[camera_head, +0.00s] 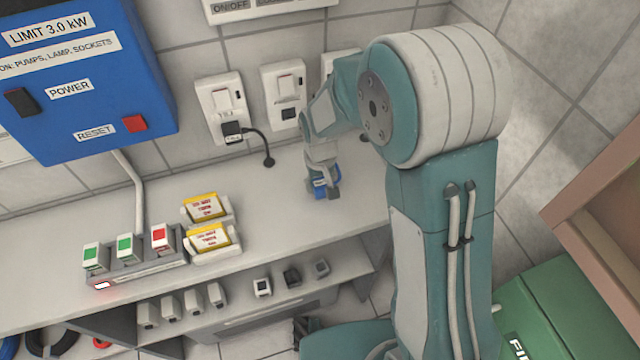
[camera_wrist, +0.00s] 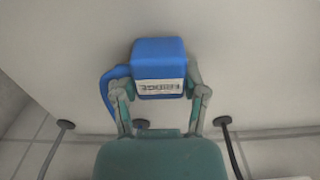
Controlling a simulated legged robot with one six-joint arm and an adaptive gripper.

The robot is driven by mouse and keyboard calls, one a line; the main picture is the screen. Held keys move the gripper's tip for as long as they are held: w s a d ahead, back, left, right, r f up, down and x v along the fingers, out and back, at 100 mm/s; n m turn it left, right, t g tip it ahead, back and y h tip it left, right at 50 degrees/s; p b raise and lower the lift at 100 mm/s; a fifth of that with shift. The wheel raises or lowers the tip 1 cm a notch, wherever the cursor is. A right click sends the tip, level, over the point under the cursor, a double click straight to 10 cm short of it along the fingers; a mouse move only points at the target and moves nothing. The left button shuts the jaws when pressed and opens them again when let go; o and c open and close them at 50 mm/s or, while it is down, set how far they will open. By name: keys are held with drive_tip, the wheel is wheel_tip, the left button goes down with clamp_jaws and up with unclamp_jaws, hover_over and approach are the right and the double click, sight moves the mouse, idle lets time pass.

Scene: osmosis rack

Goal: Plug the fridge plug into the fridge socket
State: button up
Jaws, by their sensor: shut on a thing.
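The fridge plug is a blue block with a white label reading FRIDGE, held between the two fingers of my gripper (camera_wrist: 159,98) in the wrist view. The plug (camera_wrist: 158,55) has a blue cable loop on its left. In the head view my gripper (camera_head: 322,188) points down over the worktop, with the blue plug (camera_head: 326,180) partly hidden by the fingers. Wall sockets stand behind: a left one (camera_head: 222,97), a middle one (camera_head: 284,82) and a right one (camera_head: 340,60) mostly hidden by my arm. I cannot tell which is the fridge socket.
A black plug (camera_head: 232,131) sits in the left socket, its cable running to the worktop (camera_head: 270,200). A blue power box (camera_head: 75,85) hangs at the left. Yellow-labelled blocks (camera_head: 207,207) and a rack of coloured switches (camera_head: 150,262) stand on the worktop's left.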

wheel_tip(320, 180, up, 2)
drive_tip(key=shift+r, duration=0.25)
drive_tip(key=s+r, duration=1)
drive_tip(key=s, duration=0.4)
drive_tip(key=shift+a, duration=0.2)
